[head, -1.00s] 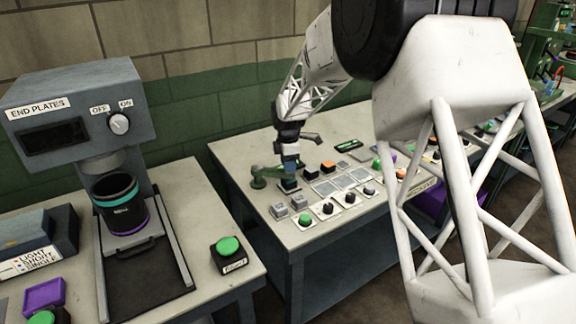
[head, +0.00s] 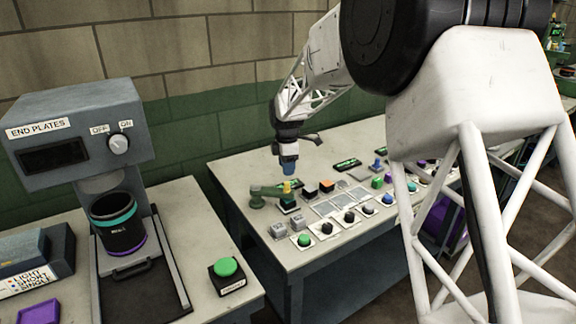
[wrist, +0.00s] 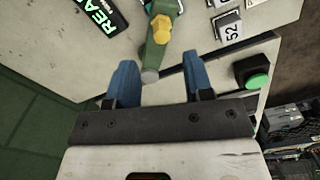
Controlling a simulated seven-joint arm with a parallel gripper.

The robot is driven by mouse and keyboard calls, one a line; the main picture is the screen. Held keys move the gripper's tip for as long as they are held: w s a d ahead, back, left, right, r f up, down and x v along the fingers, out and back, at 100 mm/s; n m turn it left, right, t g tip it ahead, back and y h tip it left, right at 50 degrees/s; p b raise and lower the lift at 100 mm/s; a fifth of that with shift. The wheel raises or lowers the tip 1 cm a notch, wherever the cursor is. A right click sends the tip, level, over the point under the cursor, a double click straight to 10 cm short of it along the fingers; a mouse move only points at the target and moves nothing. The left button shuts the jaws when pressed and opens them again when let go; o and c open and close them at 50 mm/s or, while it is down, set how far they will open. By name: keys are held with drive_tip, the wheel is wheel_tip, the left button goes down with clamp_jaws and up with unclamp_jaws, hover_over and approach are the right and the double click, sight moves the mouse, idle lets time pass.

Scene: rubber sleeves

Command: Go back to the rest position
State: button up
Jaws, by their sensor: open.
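My gripper (head: 289,170) hangs in the air above the back left part of the right-hand table (head: 235,165), pointing down. Its two blue fingers stand apart with nothing between them, as the wrist view (wrist: 158,72) also shows. Just below it is a small green device (head: 265,191) with a yellow knob on top. In the wrist view the device (wrist: 152,55) lies ahead of the fingertips, and the gripper appears clear of it.
The right-hand table carries several small blocks, buttons and cards (head: 345,218). On the left table stand the END PLATES machine (head: 75,115), a dark cup (head: 118,225) and a green push button (head: 227,267). The air around my gripper is free.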

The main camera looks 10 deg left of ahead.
drive_tip(key=shift+d, duration=0.1)
drive_tip(key=s+d+r+m+t, duration=0.1)
drive_tip(key=s+d+r+m, duration=0.55)
drive_tip(key=s+d, duration=0.45)
drive_tip(key=s+d+r+m, duration=0.5)
drive_tip(key=s+d+r, duration=0.3)
drive_tip(key=d, duration=0.5)
drive_tip(key=s+d+f+m, duration=0.1)
drive_tip(key=s+d+m, duration=0.3)
drive_tip(key=s, duration=0.6)
drive_tip(key=s+d+f+m+t, duration=0.1)
drive_tip(key=s+d+m, duration=0.3)
drive_tip(key=s, duration=0.6)
drive_tip(key=s+d+f+m, duration=0.2)
drive_tip(key=s+d+m, duration=0.2)
drive_tip(key=s, duration=0.6)
drive_tip(key=shift+d+f+t, duration=0.2)
drive_tip(key=shift+d+t, duration=0.1)
drive_tip(key=shift+d, duration=0.95)
